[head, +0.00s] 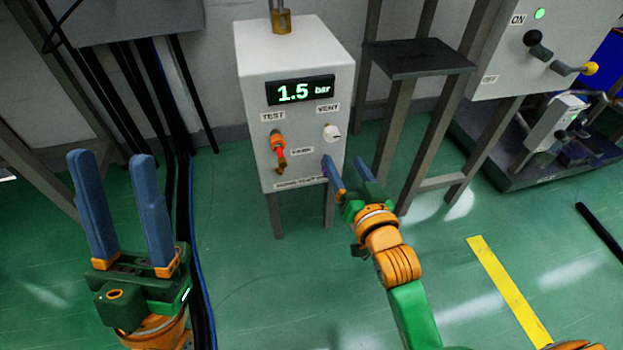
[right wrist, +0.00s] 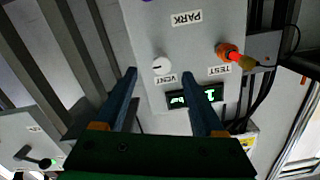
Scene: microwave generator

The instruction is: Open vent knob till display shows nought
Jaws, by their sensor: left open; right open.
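The white box (head: 252,65) stands on legs, its display (head: 300,90) reading 1.5 bar. The white vent knob (head: 331,132) sits under the VENT label at the right of its front face. An orange and red fitting (head: 278,145) is under the TEST label. My right gripper (head: 346,166) is open and empty, just below and right of the vent knob, apart from it. In the right wrist view the knob (right wrist: 161,66) shows upside down between the open fingers, beyond their tips. My left gripper (head: 110,160) is open and empty at the left, away from the box.
A dark-topped stand (head: 418,57) is right of the box. A panel with ON and OFF labels and a black lever (head: 538,45) is at the upper right. Black cables (head: 170,110) hang left of the box. The green floor in front is mostly clear.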

